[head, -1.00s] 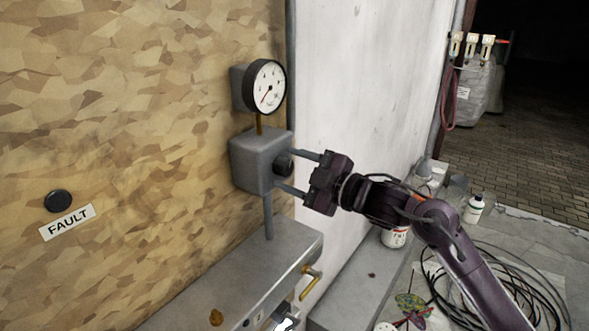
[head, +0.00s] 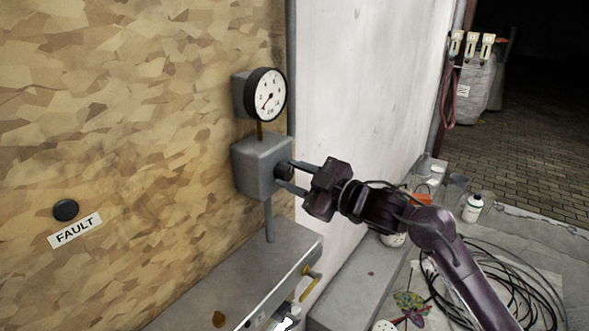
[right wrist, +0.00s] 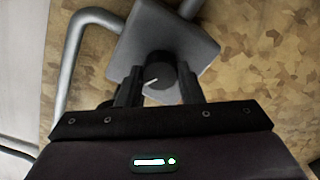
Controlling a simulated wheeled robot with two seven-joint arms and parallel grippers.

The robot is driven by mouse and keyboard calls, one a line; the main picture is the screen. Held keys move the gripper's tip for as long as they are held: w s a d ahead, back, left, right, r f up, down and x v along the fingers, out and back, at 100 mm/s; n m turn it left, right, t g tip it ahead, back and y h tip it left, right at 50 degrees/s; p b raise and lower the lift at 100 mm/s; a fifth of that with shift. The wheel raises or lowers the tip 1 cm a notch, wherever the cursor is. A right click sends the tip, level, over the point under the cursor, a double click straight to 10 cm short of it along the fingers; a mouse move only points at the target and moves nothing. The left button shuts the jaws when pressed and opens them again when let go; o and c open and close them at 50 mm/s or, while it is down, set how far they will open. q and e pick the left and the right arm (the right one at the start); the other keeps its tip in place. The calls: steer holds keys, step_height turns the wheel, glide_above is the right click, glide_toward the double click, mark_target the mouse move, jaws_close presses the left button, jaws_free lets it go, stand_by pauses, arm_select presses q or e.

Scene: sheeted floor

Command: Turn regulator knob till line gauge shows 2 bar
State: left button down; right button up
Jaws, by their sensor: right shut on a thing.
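The regulator is a grey box (head: 258,160) on the chipboard wall, with a dark round knob (right wrist: 158,74) on its face. A white line gauge (head: 270,95) with a red needle sits above it; the needle points to the lower left, and its numbers are too small to read. My right gripper (head: 286,178) is shut on the knob, one finger on each side. In the right wrist view the knob's white mark lies slanted, near horizontal. My left gripper does not show.
A grey bench (head: 235,280) with a brass tap handle (head: 312,285) stands below the regulator. A dark button (head: 66,209) is above a FAULT label (head: 75,231) at left. Black cable coils (head: 500,285) and a white bottle (head: 473,208) are on the floor at right.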

steer(key=m+p, duration=0.5)
steer(key=shift+r+m, duration=0.2)
steer(key=shift+m, duration=0.1)
steer(key=m+p, duration=0.3)
steer(key=shift+f, duration=0.1)
steer(key=shift+f+m+p, duration=0.1)
steer(key=shift+m+p, duration=0.45)
steer(key=shift+m, duration=0.05)
steer(key=o, duration=1)
steer(key=shift+c, duration=0.2)
steer(key=shift+d, duration=0.1)
